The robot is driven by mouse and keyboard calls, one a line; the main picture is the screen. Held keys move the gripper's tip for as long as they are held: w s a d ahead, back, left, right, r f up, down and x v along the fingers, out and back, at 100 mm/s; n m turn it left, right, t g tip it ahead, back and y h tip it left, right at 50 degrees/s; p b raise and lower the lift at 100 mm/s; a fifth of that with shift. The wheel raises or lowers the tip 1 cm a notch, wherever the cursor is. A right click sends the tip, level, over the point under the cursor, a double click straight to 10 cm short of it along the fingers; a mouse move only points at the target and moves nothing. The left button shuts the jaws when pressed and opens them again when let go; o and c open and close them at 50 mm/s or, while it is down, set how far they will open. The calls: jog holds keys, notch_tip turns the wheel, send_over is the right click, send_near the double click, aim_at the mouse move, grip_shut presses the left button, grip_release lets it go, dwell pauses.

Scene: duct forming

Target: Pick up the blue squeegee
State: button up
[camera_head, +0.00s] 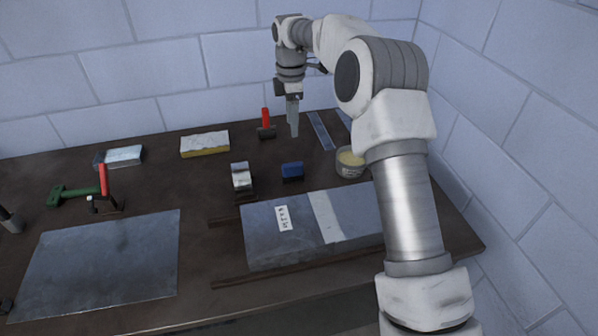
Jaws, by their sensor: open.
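A small blue block-like object (292,170), which looks like the blue squeegee, lies on the dark table right of centre, just behind the grey sheet with a label. My gripper (294,130) points down above the back part of the table, behind the blue object in the picture and apart from it. Its fingers are open, seen nearly edge-on, with nothing visible between them. Nothing hides the blue object in this view.
The labelled sheet (275,240) lies in front. A yellow-and-white block (205,143), a green tool (75,192) and a bare metal sheet (105,262) lie left. Brick walls stand behind and right.

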aim_at(293, 172)
notch_tip(293, 172, down, 19)
jog(key=shift+w+r, duration=0.1)
jog(key=shift+r, duration=0.1)
dwell(0.5)
jog(key=shift+c, duration=0.3)
grip_shut()
